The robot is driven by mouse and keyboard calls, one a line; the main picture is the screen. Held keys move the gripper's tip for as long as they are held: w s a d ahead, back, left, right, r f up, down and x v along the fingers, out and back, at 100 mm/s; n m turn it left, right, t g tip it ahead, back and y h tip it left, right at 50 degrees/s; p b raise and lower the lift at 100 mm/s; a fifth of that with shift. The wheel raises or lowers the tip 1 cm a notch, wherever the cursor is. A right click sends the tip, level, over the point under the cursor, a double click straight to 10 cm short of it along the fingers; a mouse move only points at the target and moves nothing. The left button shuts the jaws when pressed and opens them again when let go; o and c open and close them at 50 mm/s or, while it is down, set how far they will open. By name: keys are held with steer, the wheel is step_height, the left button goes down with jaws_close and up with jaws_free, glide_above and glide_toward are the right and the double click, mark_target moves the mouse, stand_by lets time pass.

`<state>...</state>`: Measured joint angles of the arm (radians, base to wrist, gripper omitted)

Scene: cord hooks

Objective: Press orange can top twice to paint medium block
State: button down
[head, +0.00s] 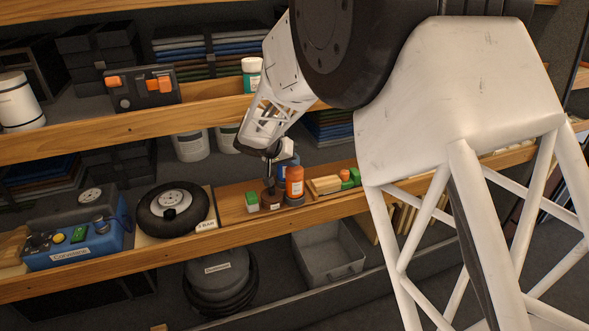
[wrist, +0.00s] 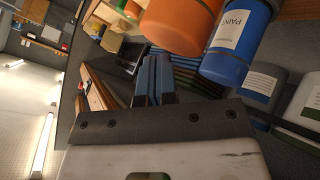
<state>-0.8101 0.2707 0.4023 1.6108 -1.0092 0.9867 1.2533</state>
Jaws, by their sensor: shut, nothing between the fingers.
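The orange paint can (head: 294,183) stands on the wooden shelf, and it also shows large at the top of the wrist view (wrist: 183,22). A blue can (wrist: 237,42) with a "PAINT" label stands beside it, partly hidden in the head view. My gripper (head: 270,184) points down just left of the orange can. Its blue-padded fingers (wrist: 154,78) are together and empty. A reddish-brown block (head: 271,203) sits below the fingers, partly covered by them. A green block (head: 252,202) sits to its left. I cannot tell which block is the medium one.
Right of the cans are a wooden tray (head: 325,185) and small green and orange items. A black coiled wheel-like object (head: 172,209) and a blue device (head: 75,245) stand to the left. The upper shelf edge (head: 130,125) runs above.

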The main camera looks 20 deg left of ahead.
mark_target(293, 169)
steer(key=shift+f, duration=0.5)
stand_by(0.8)
steer(key=shift+r, duration=0.55)
stand_by(0.3)
steer(key=shift+r, duration=2.9)
steer(key=shift+r, duration=0.15)
stand_by(0.6)
steer(key=shift+r, duration=1.25)
steer(key=shift+f, duration=4.4)
